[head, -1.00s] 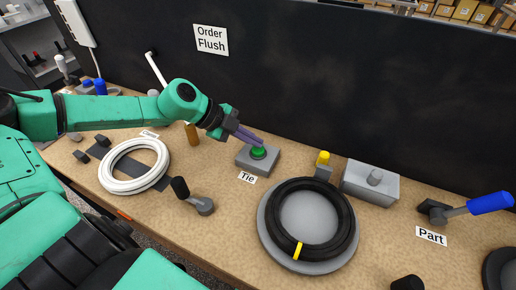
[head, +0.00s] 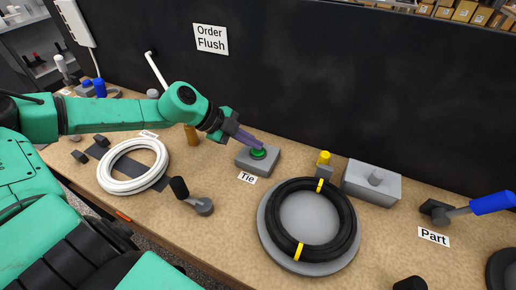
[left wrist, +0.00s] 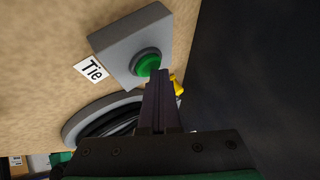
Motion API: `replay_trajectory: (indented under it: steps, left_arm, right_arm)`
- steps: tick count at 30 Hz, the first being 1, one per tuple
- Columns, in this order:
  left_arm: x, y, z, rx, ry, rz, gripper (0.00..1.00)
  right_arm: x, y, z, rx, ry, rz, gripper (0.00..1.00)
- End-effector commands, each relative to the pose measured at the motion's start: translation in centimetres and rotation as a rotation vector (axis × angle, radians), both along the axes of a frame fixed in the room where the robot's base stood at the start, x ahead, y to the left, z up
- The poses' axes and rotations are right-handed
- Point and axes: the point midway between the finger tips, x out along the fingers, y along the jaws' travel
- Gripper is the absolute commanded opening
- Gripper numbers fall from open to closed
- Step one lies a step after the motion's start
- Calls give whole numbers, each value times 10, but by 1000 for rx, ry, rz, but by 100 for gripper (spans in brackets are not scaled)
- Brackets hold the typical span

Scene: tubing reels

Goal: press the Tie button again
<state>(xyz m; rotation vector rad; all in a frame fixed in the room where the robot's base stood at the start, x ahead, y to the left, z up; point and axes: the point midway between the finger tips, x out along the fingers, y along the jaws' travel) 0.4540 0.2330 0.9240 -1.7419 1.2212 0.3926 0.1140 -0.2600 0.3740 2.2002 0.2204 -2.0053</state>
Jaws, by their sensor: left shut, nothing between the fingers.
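The Tie button is a green cap (head: 258,153) on a grey box (head: 250,165), with a "Tie" label (head: 247,178) in front. My left gripper (head: 259,147) is shut and empty, its fingertips at the green cap. In the left wrist view the fingertips (left wrist: 159,74) overlap the lower edge of the green cap (left wrist: 147,64); I cannot tell whether they touch it. A black tubing coil (head: 274,222) lies on a grey round reel (head: 340,262), with yellow ties at its far side (head: 320,185) and near side (head: 299,252). My right gripper is not in view.
A white coil (head: 107,178) lies to the left, with a black-knobbed lever (head: 181,188) between it and the reel. A yellow-topped post (head: 323,158) and a grey box (head: 371,190) stand behind the reel. A blue-handled lever (head: 490,203) is at the right. A dark wall (head: 330,90) closes the back.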

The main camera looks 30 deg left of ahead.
Motion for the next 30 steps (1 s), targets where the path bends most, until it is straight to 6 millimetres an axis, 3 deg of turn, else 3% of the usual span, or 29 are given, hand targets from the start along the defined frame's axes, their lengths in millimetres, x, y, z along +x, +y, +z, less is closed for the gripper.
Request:
replay_trajectory:
  steps: [14, 24, 30]
  left_arm:
    - [0, 0, 19, 0, 1, -1, 0]
    - [0, 0, 20, 0, 1, -1, 0]
    - [0, 0, 40, 2, 0, -1, 0]
  right_arm:
    - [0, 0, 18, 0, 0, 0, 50]
    - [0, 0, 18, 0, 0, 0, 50]
    - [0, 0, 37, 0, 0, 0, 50]
